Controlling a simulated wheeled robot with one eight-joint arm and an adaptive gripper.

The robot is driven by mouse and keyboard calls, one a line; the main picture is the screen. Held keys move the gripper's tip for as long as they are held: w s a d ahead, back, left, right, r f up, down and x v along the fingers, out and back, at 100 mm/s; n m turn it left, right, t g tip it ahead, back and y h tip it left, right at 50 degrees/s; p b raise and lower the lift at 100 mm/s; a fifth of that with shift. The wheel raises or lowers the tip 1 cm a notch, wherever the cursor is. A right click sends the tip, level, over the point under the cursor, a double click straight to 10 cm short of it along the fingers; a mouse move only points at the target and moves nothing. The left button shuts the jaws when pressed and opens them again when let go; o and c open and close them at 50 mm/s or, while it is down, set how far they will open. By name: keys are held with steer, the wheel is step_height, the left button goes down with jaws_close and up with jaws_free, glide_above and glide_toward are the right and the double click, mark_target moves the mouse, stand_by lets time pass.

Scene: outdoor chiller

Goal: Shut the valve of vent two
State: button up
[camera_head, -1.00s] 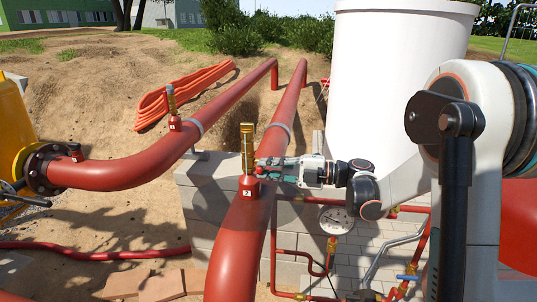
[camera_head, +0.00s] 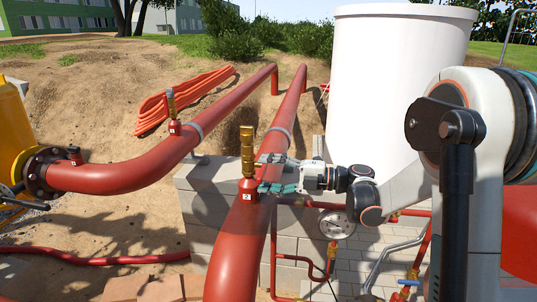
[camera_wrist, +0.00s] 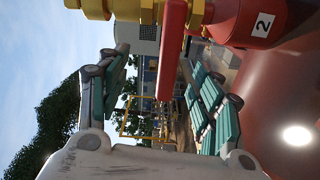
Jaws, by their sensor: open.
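Vent two is a brass air vent (camera_head: 247,152) on a red base marked 2 (camera_head: 248,190), upright on the nearer red pipe. In the wrist view its base (camera_wrist: 263,22) is at top right, with brass fittings (camera_wrist: 133,9) along the top edge. The valve's red lever (camera_wrist: 172,55) extends down the picture, between my spread fingers. My gripper (camera_head: 264,172) is open just right of the vent, with green-padded fingers above and below. It also shows in the wrist view (camera_wrist: 155,65), with a gap on each side of the lever. The lever is hard to make out in the head view.
A second similar vent (camera_head: 171,108) stands on the farther red pipe (camera_head: 120,172). A pressure gauge (camera_head: 336,223) and thin red pipes are below my gripper. A block wall (camera_head: 200,217) is under the pipes. A white tank (camera_head: 385,80) stands behind my arm.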

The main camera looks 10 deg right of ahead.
steer(key=shift+d, duration=0.1)
steer(key=v, duration=0.7)
steer(key=shift+b, duration=0.35)
